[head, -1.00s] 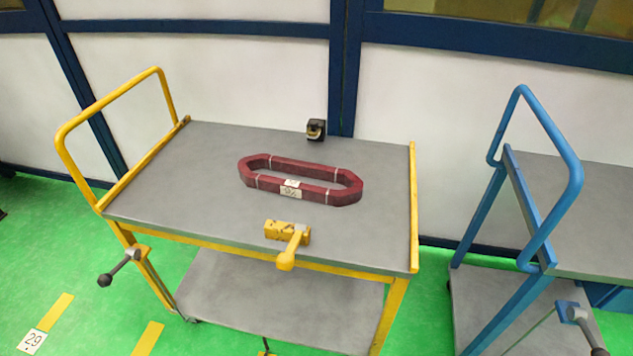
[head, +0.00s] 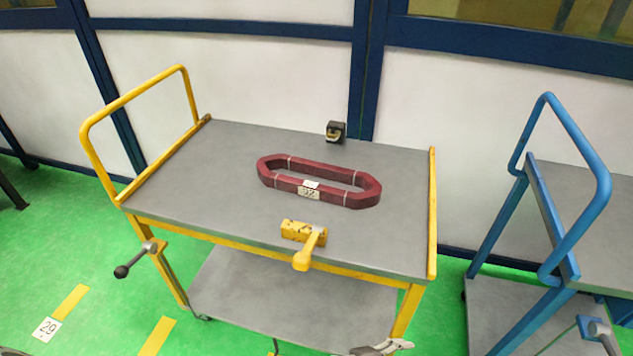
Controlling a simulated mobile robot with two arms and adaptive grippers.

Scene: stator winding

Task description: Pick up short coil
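The short coil is a dark red, elongated ring-shaped coil (head: 345,198) with pale bands and a white label on its near side. It lies flat on the grey top of the yellow-framed trolley (head: 225,205), right of the middle. A grey gripper part, apparently my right gripper (head: 384,348), shows at the bottom edge, below the trolley's front edge in the picture and well apart from the coil. It is mostly cut off, so its opening cannot be judged. My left gripper is not in view.
A yellow hammer-like tool (head: 304,236) lies at the trolley's front edge, its handle overhanging. A small black device (head: 336,131) stands at the back edge. A yellow handle (head: 135,98) rises on the left. A blue trolley (head: 525,225) stands right. The top's left part is clear.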

